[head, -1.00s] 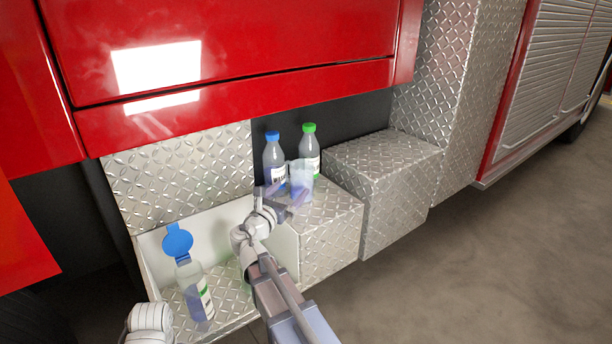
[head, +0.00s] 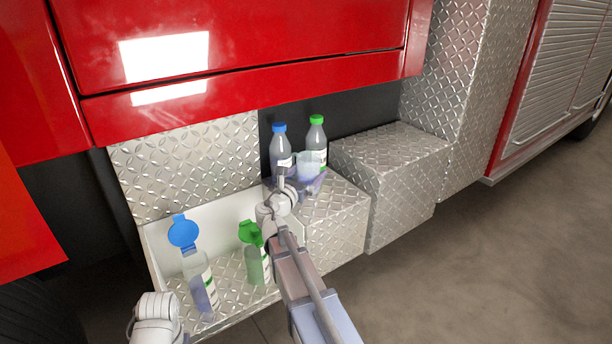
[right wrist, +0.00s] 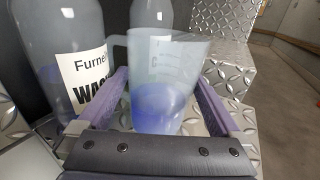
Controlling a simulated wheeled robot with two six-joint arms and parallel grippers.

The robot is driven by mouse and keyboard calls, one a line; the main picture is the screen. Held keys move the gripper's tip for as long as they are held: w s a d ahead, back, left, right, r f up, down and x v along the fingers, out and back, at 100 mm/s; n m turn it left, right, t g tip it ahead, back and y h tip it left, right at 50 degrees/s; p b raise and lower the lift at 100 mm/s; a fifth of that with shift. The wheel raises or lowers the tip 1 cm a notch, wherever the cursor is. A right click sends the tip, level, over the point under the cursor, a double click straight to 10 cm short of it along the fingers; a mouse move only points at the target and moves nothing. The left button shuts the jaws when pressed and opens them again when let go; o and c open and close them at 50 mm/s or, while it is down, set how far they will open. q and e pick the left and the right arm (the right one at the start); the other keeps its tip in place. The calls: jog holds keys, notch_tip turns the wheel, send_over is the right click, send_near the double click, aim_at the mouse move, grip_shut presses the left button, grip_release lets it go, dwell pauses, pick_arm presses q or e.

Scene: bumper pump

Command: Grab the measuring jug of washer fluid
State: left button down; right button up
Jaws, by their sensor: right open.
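The measuring jug (head: 309,164) is clear with blue fluid in the bottom. It stands upright on the diamond-plate step, in front of two bottles. In the right wrist view the jug (right wrist: 160,85) is between the two fingers of my right gripper (right wrist: 158,80), its handle to the left. My right gripper (head: 298,186) is open at the jug in the head view, and partly hides its lower part. Whether a finger touches the jug I cannot tell. My left gripper is not in view; only a white part of my left arm shows at the lower left.
A blue-capped bottle (head: 280,145) and a green-capped bottle (head: 316,138) stand close behind the jug. A metal box (head: 385,165) stands to the right.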

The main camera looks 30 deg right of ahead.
jog(key=shift+w+d, duration=0.35)
jog(key=shift+d, duration=0.15)
jog(key=shift+c, duration=0.2)
jog(key=c, duration=1.4)
